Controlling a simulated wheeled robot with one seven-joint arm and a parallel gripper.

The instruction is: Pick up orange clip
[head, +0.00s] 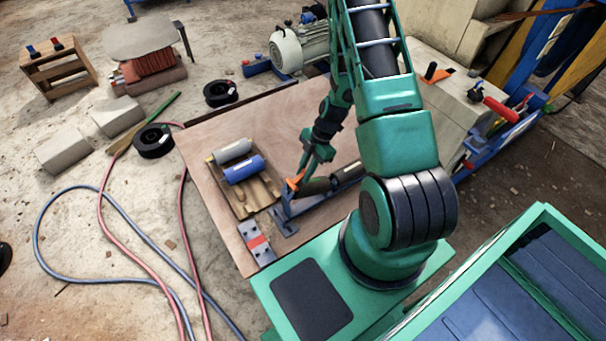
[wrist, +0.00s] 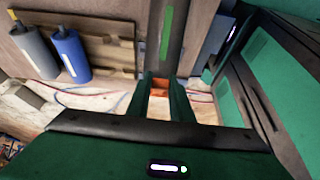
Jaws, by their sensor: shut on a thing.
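The orange clip (head: 292,184) shows in the head view at the tip of my gripper (head: 302,178), beside a dark metal bracket on the wooden board. In the wrist view the orange clip (wrist: 159,89) sits between the two green fingers of my gripper (wrist: 160,84). The fingers are shut on it. Most of the clip is hidden by the fingers, and I cannot tell whether it still touches the bracket.
A wooden pallet (head: 240,207) holds a grey cylinder (head: 232,151) and a blue cylinder (head: 244,169), left of my gripper. A dark bracket (head: 318,203) lies close by. Hoses lie on the floor at left.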

